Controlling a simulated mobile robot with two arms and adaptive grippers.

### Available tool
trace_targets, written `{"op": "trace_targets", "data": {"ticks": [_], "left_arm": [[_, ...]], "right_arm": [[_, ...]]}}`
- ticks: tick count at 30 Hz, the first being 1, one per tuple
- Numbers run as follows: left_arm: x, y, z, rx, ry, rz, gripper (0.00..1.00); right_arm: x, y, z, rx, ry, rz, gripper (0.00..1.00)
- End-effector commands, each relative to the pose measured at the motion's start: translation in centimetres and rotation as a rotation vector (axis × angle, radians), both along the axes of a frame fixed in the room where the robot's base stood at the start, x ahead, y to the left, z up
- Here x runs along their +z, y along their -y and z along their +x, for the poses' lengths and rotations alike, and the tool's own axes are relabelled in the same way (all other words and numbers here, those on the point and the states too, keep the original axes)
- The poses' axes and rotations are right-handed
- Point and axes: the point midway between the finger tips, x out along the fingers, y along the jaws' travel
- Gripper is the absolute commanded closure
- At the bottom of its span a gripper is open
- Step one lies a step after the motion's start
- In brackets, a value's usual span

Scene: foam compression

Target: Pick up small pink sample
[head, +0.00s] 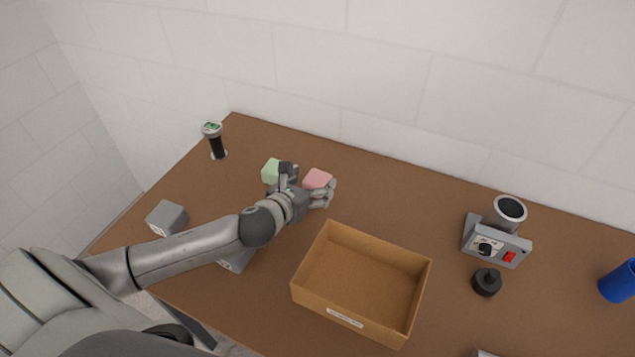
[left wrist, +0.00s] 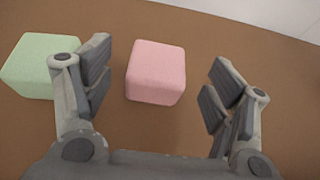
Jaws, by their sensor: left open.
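The small pink sample (head: 317,178) is a cube-like foam block on the brown table, and it also shows in the left wrist view (left wrist: 155,72). My left gripper (head: 306,186) is open, with its fingers around the near side of the pink sample. In the left wrist view, the pink block is between and just beyond the fingertips (left wrist: 158,88), closer to the left finger, with a wide gap to the right finger. The light green sample (head: 271,171) lies left of the pink one, and the left finger partly covers it in the wrist view (left wrist: 38,65). My right gripper is not in view.
An open cardboard box (head: 377,250) stands in front of the gripper. A grey cube (head: 167,218) is at left, and a black-stemmed device (head: 215,141) at back left. A grey machine (head: 496,241), a black knob-like piece (head: 486,282) and a blue cup (head: 620,282) are at right.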

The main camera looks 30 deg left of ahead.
Motion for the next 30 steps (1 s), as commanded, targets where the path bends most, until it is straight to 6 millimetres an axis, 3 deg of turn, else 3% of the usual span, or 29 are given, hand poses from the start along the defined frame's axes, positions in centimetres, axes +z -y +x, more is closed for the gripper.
{"op": "trace_targets", "data": {"ticks": [5, 15, 25, 30], "left_arm": [[-0.3, 0.0, 0.9, 0.001, 0.0, -0.002, 0.21], [-1.9, -0.1, 4.6, 0.0, 0.0, -0.001, 0.21], [-2.2, -0.1, 5.1, -0.001, -0.001, 0.001, 0.21], [-2.2, -0.1, 5.1, -0.001, -0.001, 0.001, 0.41]], "right_arm": [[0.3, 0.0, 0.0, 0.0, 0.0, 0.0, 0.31], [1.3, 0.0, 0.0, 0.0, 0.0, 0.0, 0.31], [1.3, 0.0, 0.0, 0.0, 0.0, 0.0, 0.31], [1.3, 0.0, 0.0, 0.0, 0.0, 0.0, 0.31]]}}
